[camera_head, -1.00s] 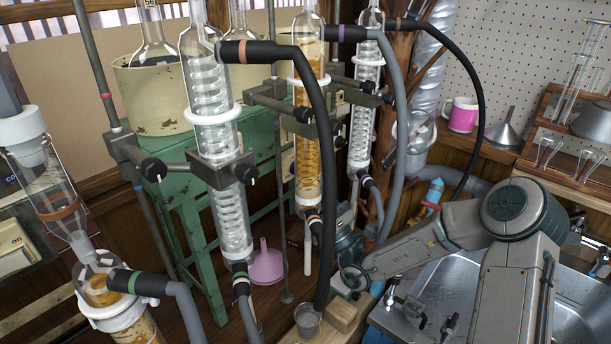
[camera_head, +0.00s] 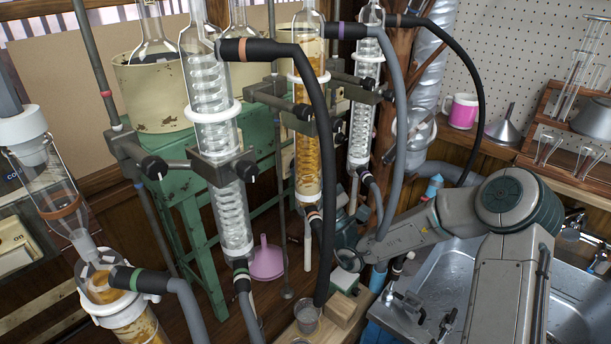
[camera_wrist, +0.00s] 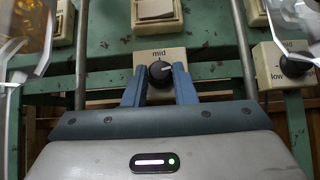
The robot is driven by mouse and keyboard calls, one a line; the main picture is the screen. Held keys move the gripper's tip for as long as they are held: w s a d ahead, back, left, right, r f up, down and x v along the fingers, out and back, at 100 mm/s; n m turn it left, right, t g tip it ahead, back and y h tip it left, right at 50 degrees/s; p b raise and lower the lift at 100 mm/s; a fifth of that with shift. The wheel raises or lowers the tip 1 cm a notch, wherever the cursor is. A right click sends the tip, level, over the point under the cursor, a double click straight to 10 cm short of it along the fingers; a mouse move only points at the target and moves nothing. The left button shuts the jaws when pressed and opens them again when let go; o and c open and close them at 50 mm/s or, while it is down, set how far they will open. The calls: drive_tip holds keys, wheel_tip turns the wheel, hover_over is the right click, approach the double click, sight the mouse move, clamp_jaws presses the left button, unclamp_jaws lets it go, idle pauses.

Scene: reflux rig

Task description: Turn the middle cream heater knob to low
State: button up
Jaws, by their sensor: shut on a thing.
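The middle cream heater box (camera_wrist: 179,54) shows in the wrist view, with "mid" printed above its black knob (camera_wrist: 159,73). A pale pointer mark on the knob points up and to the right. The blue fingers of my gripper (camera_wrist: 158,77) are on either side of the knob, shut on it. The fingers cover the lower left and right of the box face, so any label there is hidden.
Another cream heater box (camera_wrist: 267,68) with "low" beside its black knob is at the right of the wrist view. Glass condensers (camera_head: 215,110), clamps and a black hose (camera_head: 322,160) crowd the head view. A green stand (camera_head: 190,215) and a sink (camera_head: 450,275) flank my arm.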

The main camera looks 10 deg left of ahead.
drive_tip(key=shift+w+d+n+g+y, duration=0.1)
drive_tip(key=shift+n+g+y, duration=0.45)
drive_tip(key=shift+n+g, duration=1)
drive_tip(key=shift+w+n+g+y, duration=0.1)
drive_tip(key=shift+n+g+y, duration=0.45)
drive_tip(key=shift+n+g, duration=0.95)
drive_tip(key=o, duration=1)
drive_tip(key=shift+s, duration=0.1)
drive_tip(key=shift+t, duration=0.45)
